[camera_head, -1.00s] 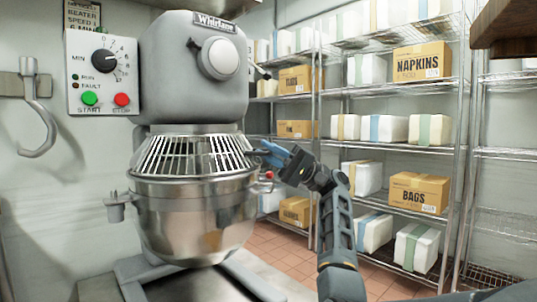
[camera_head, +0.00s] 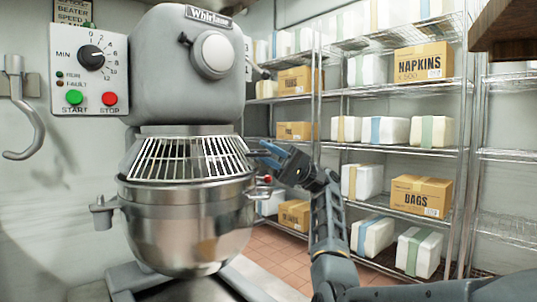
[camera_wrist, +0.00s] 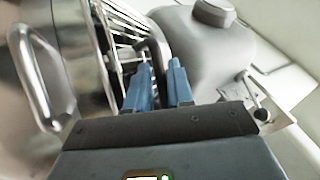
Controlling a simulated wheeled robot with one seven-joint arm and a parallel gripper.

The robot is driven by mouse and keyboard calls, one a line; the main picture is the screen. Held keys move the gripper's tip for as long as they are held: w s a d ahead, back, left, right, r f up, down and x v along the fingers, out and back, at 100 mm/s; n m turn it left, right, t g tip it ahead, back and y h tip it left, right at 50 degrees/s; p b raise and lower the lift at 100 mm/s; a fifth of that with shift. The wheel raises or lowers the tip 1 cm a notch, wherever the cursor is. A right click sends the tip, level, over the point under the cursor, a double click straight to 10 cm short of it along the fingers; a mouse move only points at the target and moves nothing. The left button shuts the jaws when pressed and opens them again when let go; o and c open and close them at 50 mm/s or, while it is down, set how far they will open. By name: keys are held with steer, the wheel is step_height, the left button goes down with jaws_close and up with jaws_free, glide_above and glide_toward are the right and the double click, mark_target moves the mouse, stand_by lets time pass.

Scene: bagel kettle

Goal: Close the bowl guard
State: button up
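The bowl guard (camera_head: 190,158) is a silver wire cage above the steel mixer bowl (camera_head: 190,228), below the grey mixer head (camera_head: 187,70). Bare bars face me; I cannot tell how far round it is turned. My gripper (camera_head: 264,153) is at the guard's right side, blue fingers pointing left. In the wrist view my gripper (camera_wrist: 160,82) has its two fingers on either side of a dark bar (camera_wrist: 156,52) beside the guard's wires (camera_wrist: 118,32). The bar fills the gap between them. Its join to the guard is unclear.
A control box (camera_head: 90,70) with green and red buttons is left of the mixer. A bowl handle (camera_wrist: 42,75) shows at left in the wrist view. Wire shelves with boxes (camera_head: 421,195) stand behind my arm. A brown overhang (camera_head: 505,30) is at upper right.

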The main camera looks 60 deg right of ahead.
steer(key=shift+s+d, duration=0.1)
steer(key=v, duration=0.7)
steer(key=shift+s+d, duration=0.2)
steer(key=shift+s+f, duration=0.1)
steer(key=shift+f, duration=0.1)
stand_by(0.4)
